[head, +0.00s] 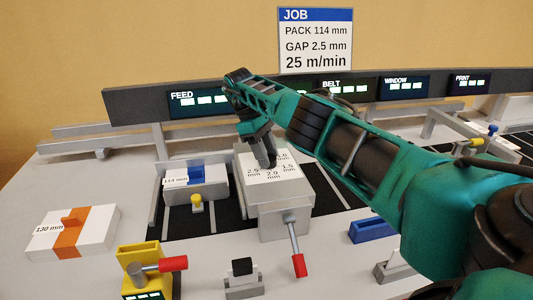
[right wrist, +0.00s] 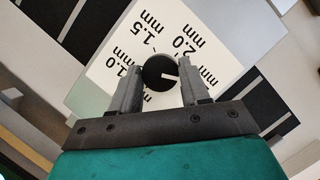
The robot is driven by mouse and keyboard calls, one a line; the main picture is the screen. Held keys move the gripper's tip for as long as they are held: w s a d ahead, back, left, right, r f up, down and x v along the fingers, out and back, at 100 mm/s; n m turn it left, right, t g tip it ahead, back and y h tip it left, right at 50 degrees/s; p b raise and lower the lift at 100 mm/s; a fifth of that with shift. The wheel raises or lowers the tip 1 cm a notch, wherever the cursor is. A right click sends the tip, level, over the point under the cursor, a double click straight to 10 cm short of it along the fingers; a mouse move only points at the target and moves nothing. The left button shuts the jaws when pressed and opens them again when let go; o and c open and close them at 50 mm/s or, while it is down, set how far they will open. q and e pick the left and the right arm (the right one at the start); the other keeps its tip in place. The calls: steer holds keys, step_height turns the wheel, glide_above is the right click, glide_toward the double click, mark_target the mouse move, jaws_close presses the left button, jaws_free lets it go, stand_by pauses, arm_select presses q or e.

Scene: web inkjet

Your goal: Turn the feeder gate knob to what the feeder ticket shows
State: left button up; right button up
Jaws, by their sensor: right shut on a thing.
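The feeder gate knob (right wrist: 155,66) is round and black with a white pointer mark. My right gripper (right wrist: 160,75) is shut on it, one finger on each side; in the head view the gripper (head: 264,163) comes down onto the grey feeder box (head: 285,218) and hides the knob. The white dial plate (right wrist: 108,62) shows 1.0, 1.5 and 2.0 mm; the head view also shows 2.5 mm at its left. In the wrist view the pointer aims right, towards a label partly hidden by a finger. The job ticket (head: 315,40) reads PACK 114 mm, GAP 2.5 mm, 25 m/min. My left gripper is out of view.
A red-tipped lever (head: 298,264) sticks out in front of the box. A 114 mm block (head: 208,190) stands left of it, a white and orange 130 mm block (head: 98,232) farther left. A yellow unit (head: 138,258) with a red handle stands at the front.

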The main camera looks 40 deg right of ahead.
stand_by(0.3)
steer(key=o, duration=1)
